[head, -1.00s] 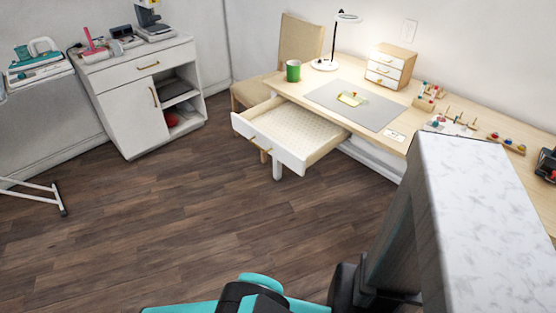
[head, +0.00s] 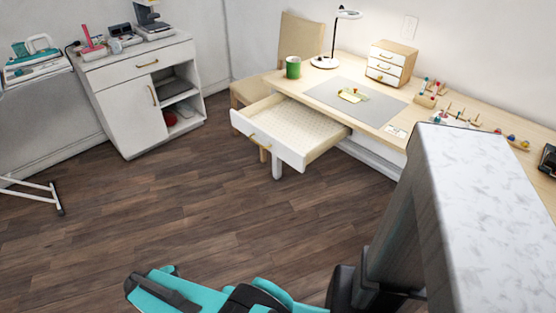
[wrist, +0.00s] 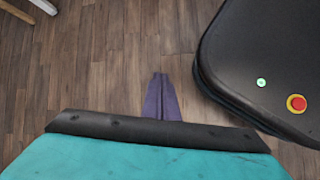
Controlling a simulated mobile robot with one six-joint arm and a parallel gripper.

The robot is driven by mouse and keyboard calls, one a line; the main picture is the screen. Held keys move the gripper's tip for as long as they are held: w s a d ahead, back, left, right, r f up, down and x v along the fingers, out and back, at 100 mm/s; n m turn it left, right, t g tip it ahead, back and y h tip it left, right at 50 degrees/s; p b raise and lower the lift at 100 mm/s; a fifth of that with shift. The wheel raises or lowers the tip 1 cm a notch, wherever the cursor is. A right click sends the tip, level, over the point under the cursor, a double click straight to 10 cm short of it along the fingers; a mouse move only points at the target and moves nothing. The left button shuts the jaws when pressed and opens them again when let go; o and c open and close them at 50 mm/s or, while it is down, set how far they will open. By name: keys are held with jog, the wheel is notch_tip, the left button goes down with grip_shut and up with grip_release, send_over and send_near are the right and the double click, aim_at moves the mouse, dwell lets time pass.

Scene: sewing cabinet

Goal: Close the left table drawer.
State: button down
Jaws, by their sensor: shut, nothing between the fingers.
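The left table drawer (head: 277,147) is pulled far out from the table in the head view. It has a white front, a brass handle and an empty patterned bottom. The table (head: 375,72) has a light wood top. My teal and black arm shows at the bottom of the head view, well in front of the drawer and apart from it; the fingertips are not visible there. In the wrist view my gripper (wrist: 160,78) is shut and empty, with its purple fingers together above the floor.
Open wooden floor (head: 150,215) lies in front of the drawer. A chair (head: 300,40) stands behind the drawer. A white cabinet (head: 130,105) stands at the left. A green cup (head: 293,68), a lamp (head: 335,40) and a small drawer box (head: 390,62) stand on the table.

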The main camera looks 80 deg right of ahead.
jog(key=d+r+n+h+b, duration=0.25)
jog(key=d+r, duration=0.25)
jog(key=d, duration=0.7)
jog(key=s+d+r+n+g+h+b, duration=0.1)
jog(key=s+d+r, duration=0.4)
jog(key=d+r, duration=0.6)
jog(key=s+d+r+n+g+h+b, duration=0.2)
jog(key=s+d+r+h, duration=0.4)
jog(key=d+r, duration=0.5)
jog(key=shift+s+d+n+g, duration=0.2)
jog(key=shift+d+n+g, duration=0.6)
jog(key=shift+g, duration=0.3)
jog(key=b, duration=0.9)
send_near(284, 151)
jog(key=shift+b+x, duration=0.45)
jog(key=shift+x, duration=2.75)
jog(key=shift+s+a, duration=0.1)
